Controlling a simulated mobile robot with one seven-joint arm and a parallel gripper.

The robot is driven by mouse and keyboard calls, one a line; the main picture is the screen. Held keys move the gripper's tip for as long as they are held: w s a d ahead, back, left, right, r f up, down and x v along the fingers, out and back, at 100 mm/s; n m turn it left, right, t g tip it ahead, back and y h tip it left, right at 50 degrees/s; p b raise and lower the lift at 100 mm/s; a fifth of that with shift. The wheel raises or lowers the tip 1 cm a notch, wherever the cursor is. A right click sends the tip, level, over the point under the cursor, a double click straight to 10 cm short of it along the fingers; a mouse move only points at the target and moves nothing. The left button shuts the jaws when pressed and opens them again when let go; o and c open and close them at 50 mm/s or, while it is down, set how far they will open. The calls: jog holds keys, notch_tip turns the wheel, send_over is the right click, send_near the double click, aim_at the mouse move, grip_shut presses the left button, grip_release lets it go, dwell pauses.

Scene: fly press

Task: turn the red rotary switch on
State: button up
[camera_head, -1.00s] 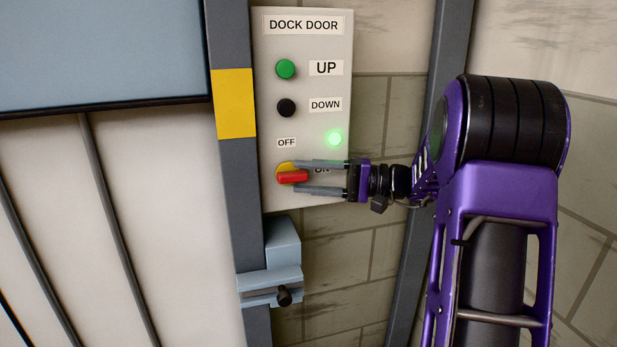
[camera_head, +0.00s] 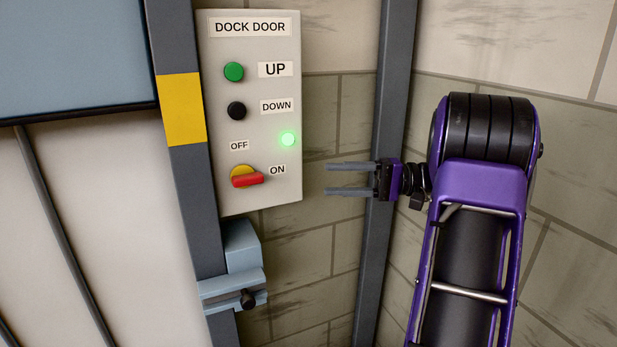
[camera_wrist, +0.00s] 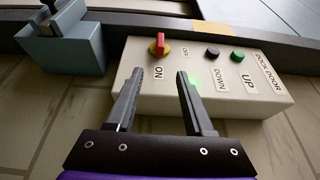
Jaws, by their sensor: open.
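The red rotary switch (camera_head: 247,180) sits on a yellow round base low on the dock door control box (camera_head: 286,190). Its handle lies nearly level and points right, towards the ON label (camera_head: 278,170). The OFF label (camera_head: 239,146) is above it. A green lamp (camera_head: 288,139) on the box is lit. My gripper (camera_head: 330,179) is open and empty, to the right of the box and clear of the switch. In the wrist view the switch (camera_wrist: 159,45) shows beyond my open fingers (camera_wrist: 158,74), apart from them.
A green UP button (camera_head: 233,71) and a black DOWN button (camera_head: 236,110) sit above the switch. A blue-grey latch block (camera_head: 240,272) juts out below the box. A grey post (camera_head: 385,240) stands behind my gripper. The wall between box and post is free.

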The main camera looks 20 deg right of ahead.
jog(key=shift+v, duration=1.15)
